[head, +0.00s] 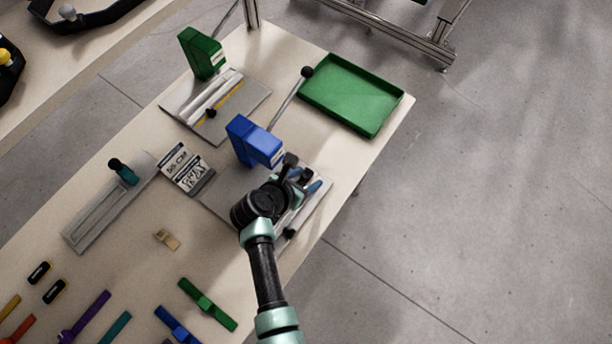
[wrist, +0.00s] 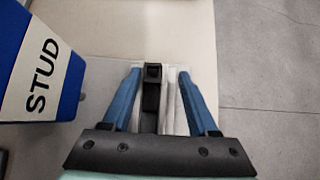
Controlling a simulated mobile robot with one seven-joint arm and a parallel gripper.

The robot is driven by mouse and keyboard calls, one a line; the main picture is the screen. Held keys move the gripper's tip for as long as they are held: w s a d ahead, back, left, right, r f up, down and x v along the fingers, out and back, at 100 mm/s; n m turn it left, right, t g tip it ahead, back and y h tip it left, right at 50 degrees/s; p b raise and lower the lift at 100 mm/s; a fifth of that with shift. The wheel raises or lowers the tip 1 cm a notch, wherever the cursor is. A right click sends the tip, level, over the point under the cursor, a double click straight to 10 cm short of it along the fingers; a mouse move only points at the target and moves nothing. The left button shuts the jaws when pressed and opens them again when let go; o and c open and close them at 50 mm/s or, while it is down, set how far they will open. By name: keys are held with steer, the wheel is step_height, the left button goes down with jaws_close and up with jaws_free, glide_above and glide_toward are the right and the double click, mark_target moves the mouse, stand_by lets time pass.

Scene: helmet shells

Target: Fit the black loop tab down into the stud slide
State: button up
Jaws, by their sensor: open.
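My gripper (head: 305,180) is over the grey base of the blue stud station (head: 254,141). In the wrist view my gripper (wrist: 160,74) is open, with one blue finger on each side. A black strip with a square loop end, seemingly the black loop tab (wrist: 152,74), lies between the fingers, nearer the left one. No grip on it shows. It lies over or in the pale metal stud slide (wrist: 173,88); how deep it sits I cannot tell. The station's STUD label (wrist: 42,75) is at the left. In the head view my wrist hides most of the slide.
A green station (head: 202,53) and a green tray (head: 352,95) stand at the far end. A grey fixture with a teal handle (head: 122,172) and printed cards (head: 185,168) lie to the left. Coloured strips, including a green one (head: 207,304), lie near the front. Floor is at the right.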

steer(key=shift+s, duration=0.15)
steer(key=v, duration=1.3)
steer(key=shift+f, duration=0.1)
